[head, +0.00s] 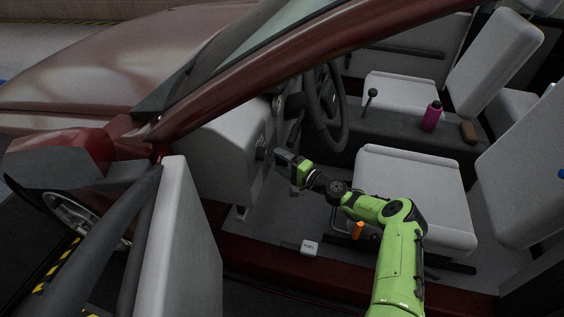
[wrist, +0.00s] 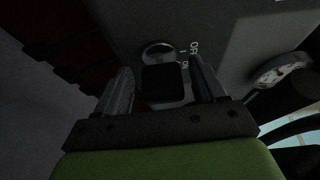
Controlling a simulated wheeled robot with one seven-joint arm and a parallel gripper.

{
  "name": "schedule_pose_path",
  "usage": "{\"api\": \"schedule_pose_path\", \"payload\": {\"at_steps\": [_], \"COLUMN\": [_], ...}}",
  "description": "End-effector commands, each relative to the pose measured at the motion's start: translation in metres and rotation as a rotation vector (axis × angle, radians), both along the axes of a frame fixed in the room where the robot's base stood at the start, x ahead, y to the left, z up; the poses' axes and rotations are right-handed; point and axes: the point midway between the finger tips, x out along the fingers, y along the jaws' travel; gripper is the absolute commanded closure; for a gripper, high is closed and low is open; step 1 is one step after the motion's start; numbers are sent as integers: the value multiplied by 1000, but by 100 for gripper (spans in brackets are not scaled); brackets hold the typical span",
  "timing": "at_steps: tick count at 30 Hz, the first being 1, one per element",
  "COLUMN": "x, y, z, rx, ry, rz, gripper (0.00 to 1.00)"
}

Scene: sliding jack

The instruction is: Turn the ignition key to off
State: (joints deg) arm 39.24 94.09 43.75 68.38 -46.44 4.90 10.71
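The ignition key has a blocky dark head (wrist: 163,80) and sits in front of a round metal lock (wrist: 157,51) on the grey dashboard panel in the wrist view. White letters beside the lock read OFF, with a partly hidden ON mark below. My gripper (wrist: 161,72) has its two fingers on either side of the key head. A gap shows at the left finger; the right finger is very close, and I cannot tell if it touches. In the head view my gripper (head: 273,156) reaches the dashboard's side face, and the key is too small to make out clearly.
The steering wheel (head: 327,105) is just right of my gripper. The open car door (head: 180,235) stands at left. The driver's seat (head: 410,190) lies behind my arm. A FUEL-marked grey box (head: 310,247) is on the sill. A round gauge (wrist: 280,72) shows at right.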

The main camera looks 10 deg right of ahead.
Motion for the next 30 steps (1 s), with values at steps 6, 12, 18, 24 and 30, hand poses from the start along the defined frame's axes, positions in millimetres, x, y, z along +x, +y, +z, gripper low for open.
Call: {"api": "schedule_pose_path", "payload": {"at_steps": [6, 12, 18, 24, 30], "x": [0, -15, -58, -98, -118], "y": [0, -15, -52, -86, -102], "z": [1, 3, 4, 2, 1], "rx": [1, 2, 3, 2, 2], "ry": [-2, 2, 3, 1, -1], "rz": [0, -2, -4, -3, -1], "gripper": [30, 30, 30, 30, 30]}}
